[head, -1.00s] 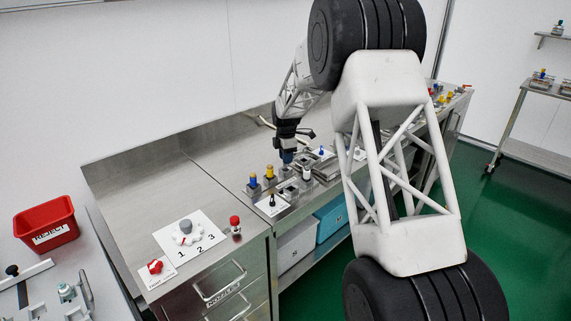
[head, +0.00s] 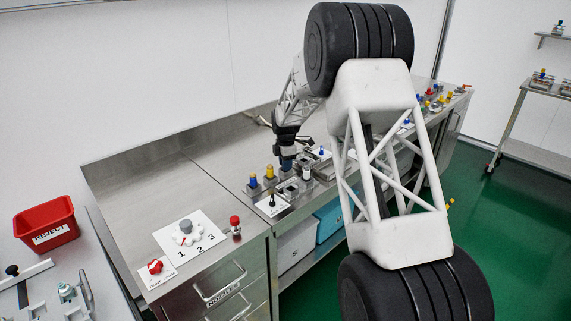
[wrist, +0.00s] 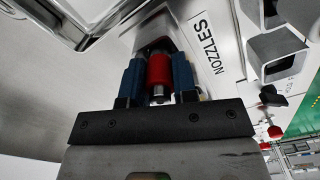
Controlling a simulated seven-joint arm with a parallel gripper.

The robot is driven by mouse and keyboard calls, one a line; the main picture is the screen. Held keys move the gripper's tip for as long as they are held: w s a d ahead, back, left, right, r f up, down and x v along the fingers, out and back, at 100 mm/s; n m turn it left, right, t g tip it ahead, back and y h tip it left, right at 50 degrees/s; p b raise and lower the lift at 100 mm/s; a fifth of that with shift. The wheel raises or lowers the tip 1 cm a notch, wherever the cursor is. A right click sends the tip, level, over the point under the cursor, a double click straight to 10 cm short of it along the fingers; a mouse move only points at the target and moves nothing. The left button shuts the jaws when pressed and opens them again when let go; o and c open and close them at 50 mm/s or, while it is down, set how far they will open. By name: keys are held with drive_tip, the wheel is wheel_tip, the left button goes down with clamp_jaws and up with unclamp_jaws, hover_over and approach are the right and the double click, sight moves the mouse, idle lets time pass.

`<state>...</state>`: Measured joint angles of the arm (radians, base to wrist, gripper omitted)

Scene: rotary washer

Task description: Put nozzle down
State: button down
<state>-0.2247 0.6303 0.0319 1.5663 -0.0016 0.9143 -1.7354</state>
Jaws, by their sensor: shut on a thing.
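My gripper (wrist: 158,78) has two blue fingers shut on a red nozzle (wrist: 160,66), which has a metal tip facing the camera. In the head view my gripper (head: 287,165) is low over the row of metal nozzle holders on the bench; the red nozzle cannot be made out there. A holder with an empty-looking recess (wrist: 277,45) is at the upper right of the wrist view. A white NOZZLES card (wrist: 215,45) lies just right of the fingers. I cannot tell whether the held nozzle touches anything.
Blue (head: 252,182) and yellow (head: 270,172) nozzles stand in holders left of my gripper. A black-topped piece (head: 272,199) stands on a white card in front. A white piece (head: 306,173) stands close on the right. The left bench top (head: 150,195) is mostly clear.

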drive_tip(key=shift+f, duration=0.1)
idle(0.3)
drive_tip(key=c, duration=0.9)
unclamp_jaws()
wheel_tip(320, 180, up, 12)
drive_tip(key=shift+r, duration=0.1)
idle(0.6)
